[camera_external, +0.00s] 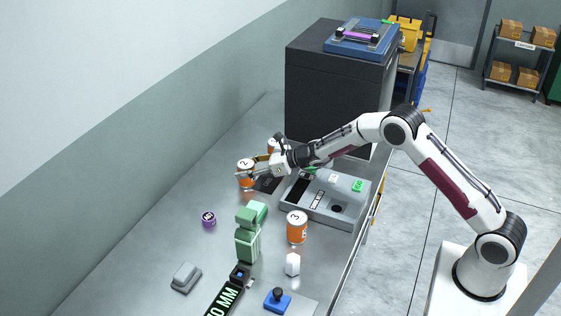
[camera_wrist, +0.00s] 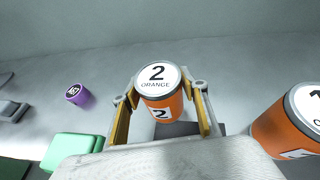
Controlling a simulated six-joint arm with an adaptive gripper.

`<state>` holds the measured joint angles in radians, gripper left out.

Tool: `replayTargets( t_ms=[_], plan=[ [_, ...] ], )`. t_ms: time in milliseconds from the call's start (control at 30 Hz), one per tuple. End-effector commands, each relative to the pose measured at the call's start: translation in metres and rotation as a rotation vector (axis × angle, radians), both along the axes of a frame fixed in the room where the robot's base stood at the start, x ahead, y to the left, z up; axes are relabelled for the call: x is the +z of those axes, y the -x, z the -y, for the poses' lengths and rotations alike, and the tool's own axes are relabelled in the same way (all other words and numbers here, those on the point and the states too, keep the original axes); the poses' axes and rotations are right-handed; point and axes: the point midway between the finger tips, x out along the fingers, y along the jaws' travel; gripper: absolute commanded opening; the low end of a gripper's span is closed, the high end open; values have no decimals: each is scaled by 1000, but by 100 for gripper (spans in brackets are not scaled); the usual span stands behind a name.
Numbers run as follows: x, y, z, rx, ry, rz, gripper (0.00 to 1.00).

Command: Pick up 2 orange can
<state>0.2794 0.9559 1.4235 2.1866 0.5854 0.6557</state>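The orange can labelled "2 ORANGE" (camera_wrist: 160,103) stands upright between the two fingers of my gripper (camera_wrist: 167,93) in the wrist view. The fingers are spread on either side of it, and a gap shows at least on the right side. In the external view the 2 can (camera_external: 247,185) stands on the far part of the bench, with my gripper (camera_external: 250,170) reaching over it from the right and partly hiding it.
Another orange can (camera_wrist: 286,132) stands close on the right in the wrist view. The orange 3 can (camera_external: 297,228), a grey device (camera_external: 345,205), a green machine (camera_external: 248,240) and a purple spool-like item (camera_external: 209,219) are on the bench. A dark cabinet (camera_external: 335,95) stands behind.

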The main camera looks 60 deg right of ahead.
Motion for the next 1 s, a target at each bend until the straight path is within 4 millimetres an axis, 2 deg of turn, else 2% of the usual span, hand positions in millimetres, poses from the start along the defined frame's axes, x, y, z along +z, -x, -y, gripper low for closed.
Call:
replayTargets(
  t_ms=[33,100,567,767,1000],
  plan=[
    [0,0,0,0,0,0,26],
    [0,0,0,0,0,0,8],
    [8,-1,0,0,0,3,8],
    [27,-1,0,1,2,5,8],
    [62,-1,0,1,1,6,8]
  ],
)
